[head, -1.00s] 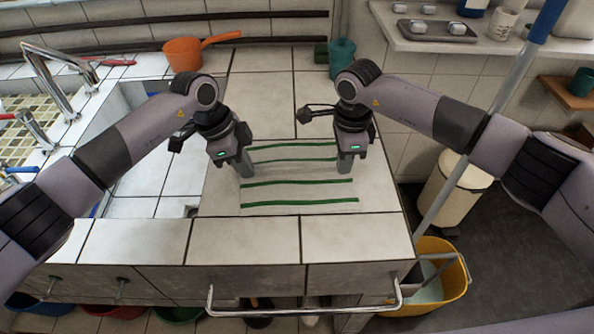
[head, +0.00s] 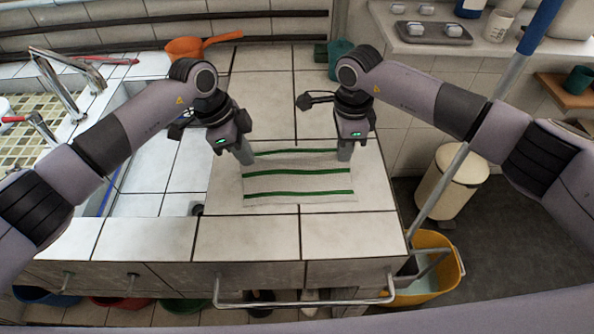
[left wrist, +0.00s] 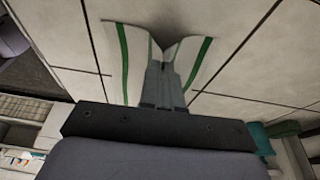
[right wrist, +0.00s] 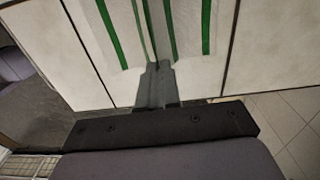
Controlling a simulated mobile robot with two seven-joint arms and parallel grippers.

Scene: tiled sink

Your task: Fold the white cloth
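The white cloth (head: 295,183) with green stripes lies on the tiled counter, its near part flat. My left gripper (head: 247,158) is at its left side and my right gripper (head: 345,153) at its right side, both near the far edge seen in the head view. In the left wrist view the cloth (left wrist: 112,60) is pinched into a notch at the closed fingers (left wrist: 160,80). In the right wrist view the stripes of the cloth (right wrist: 190,40) draw together at the closed fingers (right wrist: 156,82). Both grippers are shut on the cloth. The fingertips are partly hidden.
An orange pan (head: 184,48) and a teal cup (head: 338,52) stand toward the back. The sink (head: 140,150) with its faucet (head: 62,85) is to the left. Counter tiles around the cloth are bare.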

